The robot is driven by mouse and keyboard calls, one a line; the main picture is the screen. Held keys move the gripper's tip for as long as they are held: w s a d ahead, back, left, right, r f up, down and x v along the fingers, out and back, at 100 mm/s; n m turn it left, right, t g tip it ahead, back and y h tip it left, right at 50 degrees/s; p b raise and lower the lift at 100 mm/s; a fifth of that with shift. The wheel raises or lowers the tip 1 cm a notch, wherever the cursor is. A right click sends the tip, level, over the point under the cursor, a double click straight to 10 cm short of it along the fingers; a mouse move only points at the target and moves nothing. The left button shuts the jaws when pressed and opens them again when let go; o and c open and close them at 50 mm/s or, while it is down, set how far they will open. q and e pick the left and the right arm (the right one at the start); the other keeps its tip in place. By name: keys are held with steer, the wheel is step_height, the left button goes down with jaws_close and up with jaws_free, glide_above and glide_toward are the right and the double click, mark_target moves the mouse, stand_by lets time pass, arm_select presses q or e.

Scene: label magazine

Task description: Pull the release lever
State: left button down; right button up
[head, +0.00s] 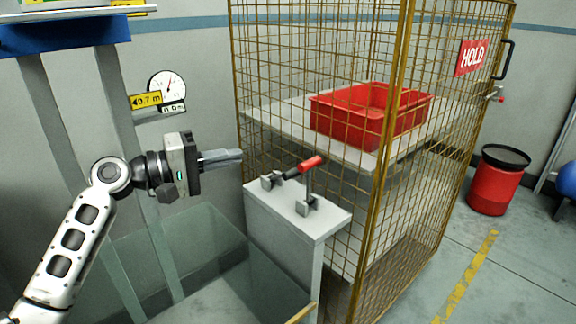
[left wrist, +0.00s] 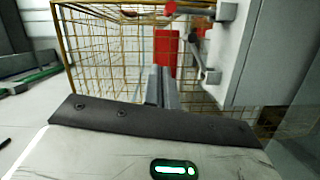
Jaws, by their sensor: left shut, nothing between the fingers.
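The release lever has a red grip (head: 311,163) and a dark rod. It sits between small metal brackets on top of a grey pedestal (head: 322,226) in front of the cage. The lever's rod (left wrist: 195,52) also shows in the left wrist view, beside the pedestal (left wrist: 247,55). My left gripper (head: 241,155) is shut and empty. Its fingers point right, toward the lever. It appears to the left of the red grip, with a gap between them in the head view. The shut fingers (left wrist: 162,72) show in the left wrist view. My right gripper is out of view.
A yellow wire cage (head: 402,120) stands behind the pedestal, with a red bin (head: 345,122) on its shelf and a HOLD sign (head: 473,57). A glass-walled box (head: 190,250) is below my left arm. A red drum (head: 495,190) stands at right.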

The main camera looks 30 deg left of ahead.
mark_target(310, 164)
arm_select(q)
steer(key=w+d+p, duration=0.1)
steer(key=w+d, duration=0.4)
steer(key=w+d+f+p, duration=0.1)
steer(key=w+d, duration=0.1)
steer(key=d, duration=0.1)
steer(key=shift+w+d+p, duration=0.1)
steer(key=shift+w+p, duration=0.15)
steer(key=shift+p, duration=0.1)
steer(key=shift+s+d+f, duration=0.15)
steer(key=shift+d+f, duration=0.05)
steer(key=shift+d, duration=0.3)
steer(key=shift+d, duration=0.1)
